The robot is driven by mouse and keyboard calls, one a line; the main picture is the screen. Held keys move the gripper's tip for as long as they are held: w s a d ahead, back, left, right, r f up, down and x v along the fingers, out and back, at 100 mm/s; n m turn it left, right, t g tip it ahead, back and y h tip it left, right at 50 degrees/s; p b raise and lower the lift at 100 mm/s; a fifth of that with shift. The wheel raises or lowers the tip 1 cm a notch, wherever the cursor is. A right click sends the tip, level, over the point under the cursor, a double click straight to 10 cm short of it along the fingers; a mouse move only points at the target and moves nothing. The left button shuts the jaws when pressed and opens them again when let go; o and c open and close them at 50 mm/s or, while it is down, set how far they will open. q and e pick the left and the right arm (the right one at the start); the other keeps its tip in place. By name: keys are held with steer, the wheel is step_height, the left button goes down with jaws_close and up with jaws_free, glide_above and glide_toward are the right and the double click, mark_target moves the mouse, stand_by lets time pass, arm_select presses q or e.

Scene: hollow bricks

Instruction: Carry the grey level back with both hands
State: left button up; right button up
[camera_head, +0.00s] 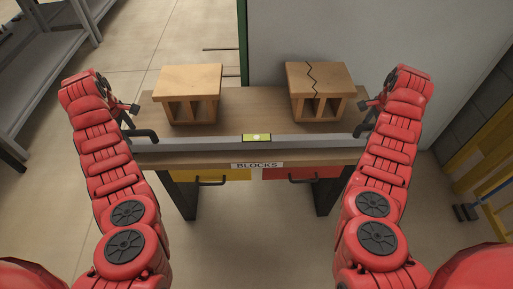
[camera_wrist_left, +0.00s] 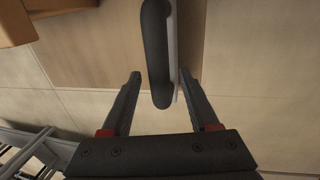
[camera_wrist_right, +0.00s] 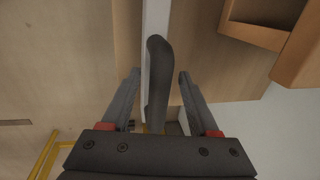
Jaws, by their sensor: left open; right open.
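The grey level (camera_head: 205,144) lies along the front part of the table, with a yellow-green vial at its middle. It has a dark handle at each end. The left handle (camera_wrist_left: 157,55) stands between the open fingers of my left gripper (camera_wrist_left: 157,85). The right handle (camera_wrist_right: 157,70) stands between the open fingers of my right gripper (camera_wrist_right: 157,85). Neither gripper is closed on its handle. In the head view my left gripper (camera_head: 130,118) is at the level's left end and my right gripper (camera_head: 372,115) at its right end.
A whole hollow brick (camera_head: 189,80) stands behind the level at left. A hollow brick with a zigzag crack (camera_head: 318,78) stands at right. The table (camera_head: 250,107) is bare between them.

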steer(key=shift+r, duration=0.15)
arm_select(q)
step_height(320, 180, up, 11)
steer(key=s, duration=0.2)
steer(key=shift+f, duration=0.2)
arm_select(e)
step_height(320, 180, up, 11)
steer(key=s, duration=0.2)
steer(key=shift+s+r, duration=0.2)
